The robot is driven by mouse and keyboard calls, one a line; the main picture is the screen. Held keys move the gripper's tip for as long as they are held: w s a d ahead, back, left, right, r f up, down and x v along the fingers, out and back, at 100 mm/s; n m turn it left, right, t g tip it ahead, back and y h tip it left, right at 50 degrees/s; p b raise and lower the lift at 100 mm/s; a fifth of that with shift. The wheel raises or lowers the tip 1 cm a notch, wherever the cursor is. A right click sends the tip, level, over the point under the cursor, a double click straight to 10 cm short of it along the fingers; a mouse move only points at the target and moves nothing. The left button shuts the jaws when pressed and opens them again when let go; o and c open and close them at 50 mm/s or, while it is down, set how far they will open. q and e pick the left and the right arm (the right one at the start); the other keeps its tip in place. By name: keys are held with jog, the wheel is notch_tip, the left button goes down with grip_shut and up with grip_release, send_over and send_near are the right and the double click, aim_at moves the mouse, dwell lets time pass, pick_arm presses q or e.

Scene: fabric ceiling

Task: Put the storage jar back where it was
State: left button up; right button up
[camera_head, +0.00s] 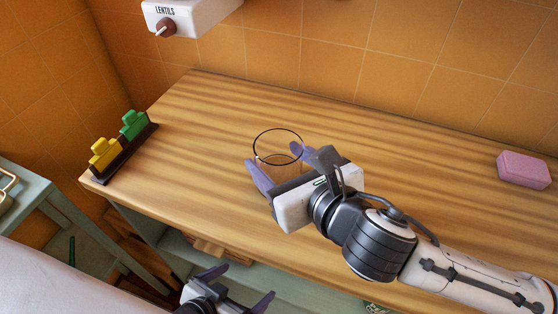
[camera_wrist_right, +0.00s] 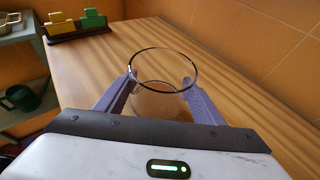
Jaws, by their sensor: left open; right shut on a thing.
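The storage jar (camera_head: 279,157) is clear glass with a dark rim and stands upright over the middle of the wooden counter. My right gripper (camera_head: 287,165) is shut on it, with one purple finger on each side. In the right wrist view the jar (camera_wrist_right: 161,84) sits between the two fingers of the right gripper (camera_wrist_right: 160,97), and its lower part is hidden by the gripper body. I cannot tell whether its base touches the counter. My left gripper (camera_head: 238,288) is open and empty, low in front of the counter's front edge.
A white lentils dispenser (camera_head: 190,14) hangs on the tiled wall. A dark rack (camera_head: 127,156) with yellow and green clips stands at the counter's left end. A pink block (camera_head: 523,169) lies at the right. The wooden counter (camera_head: 210,125) is clear around the jar.

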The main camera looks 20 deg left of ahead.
pick_arm(q)
jog(key=shift+w, duration=0.25)
pick_arm(e)
jog(key=shift+f, duration=0.15)
pick_arm(q)
jog(key=shift+w+r, duration=0.1)
pick_arm(e)
jog(key=shift+f, duration=0.1)
jog(key=shift+f, duration=0.1)
jog(key=o, duration=1.5)
jog(key=shift+c, duration=0.2)
jog(key=shift+d+r, duration=0.1)
jog(key=shift+r, duration=0.1)
pick_arm(q)
jog(key=shift+r+p, duration=0.65)
jog(key=shift+p, duration=0.05)
pick_arm(e)
jog(key=v, duration=1.1)
jog(key=shift+s+d, duration=0.3)
